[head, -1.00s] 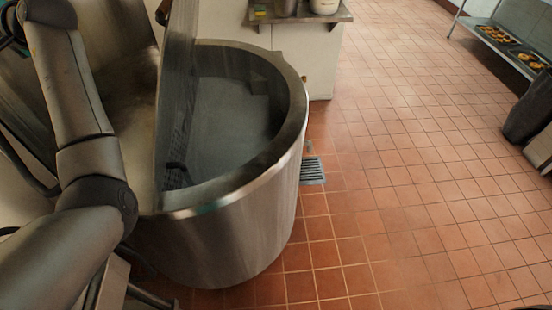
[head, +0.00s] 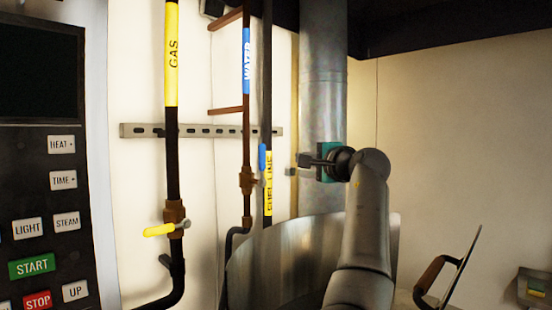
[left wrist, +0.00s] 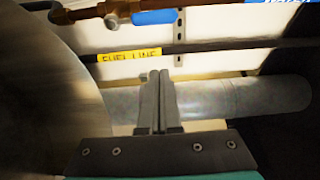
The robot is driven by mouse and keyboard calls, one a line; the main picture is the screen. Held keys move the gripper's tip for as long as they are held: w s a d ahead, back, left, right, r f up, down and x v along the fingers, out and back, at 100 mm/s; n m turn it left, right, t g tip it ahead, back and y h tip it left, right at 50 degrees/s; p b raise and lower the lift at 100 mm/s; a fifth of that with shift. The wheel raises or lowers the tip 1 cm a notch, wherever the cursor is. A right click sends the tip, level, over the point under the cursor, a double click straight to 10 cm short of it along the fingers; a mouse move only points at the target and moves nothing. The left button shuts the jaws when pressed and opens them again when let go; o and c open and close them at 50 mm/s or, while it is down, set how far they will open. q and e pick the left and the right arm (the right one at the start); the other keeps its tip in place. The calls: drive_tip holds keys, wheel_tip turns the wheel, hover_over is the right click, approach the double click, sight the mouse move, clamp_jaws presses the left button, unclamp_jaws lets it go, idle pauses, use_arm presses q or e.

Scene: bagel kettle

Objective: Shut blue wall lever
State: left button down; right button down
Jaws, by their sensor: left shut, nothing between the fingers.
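The blue wall lever (head: 262,157) sits on the wall in the head view, upright beside the pipe labelled WATER (head: 246,60) and next to the fuel line pipe. In the left wrist view the blue lever (left wrist: 155,17) shows at the top edge, by a brass valve (left wrist: 117,10) and lying roughly along its pipe. My left gripper (head: 301,159) is to the right of the lever in the head view, apart from it, fingers pointing left. Its fingers (left wrist: 160,76) are shut and empty, below the lever in the wrist view. My right gripper is not in view.
A yellow lever (head: 160,230) is on the GAS pipe (head: 171,60) at left. The fuel line pipe (head: 267,100) runs close by the blue lever. A large grey duct (head: 322,110) stands behind my gripper. A curved metal kettle wall (head: 290,265) rises below. A control panel (head: 40,200) is at far left.

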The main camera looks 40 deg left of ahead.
sight(263, 166)
use_arm(q)
drive_tip(key=shift+p+x, duration=2.2)
drive_tip(key=shift+x, duration=2.9)
drive_tip(key=shift+s+a+b, duration=0.1)
drive_tip(key=shift+s+b, duration=0.2)
drive_tip(key=shift+s, duration=1.75)
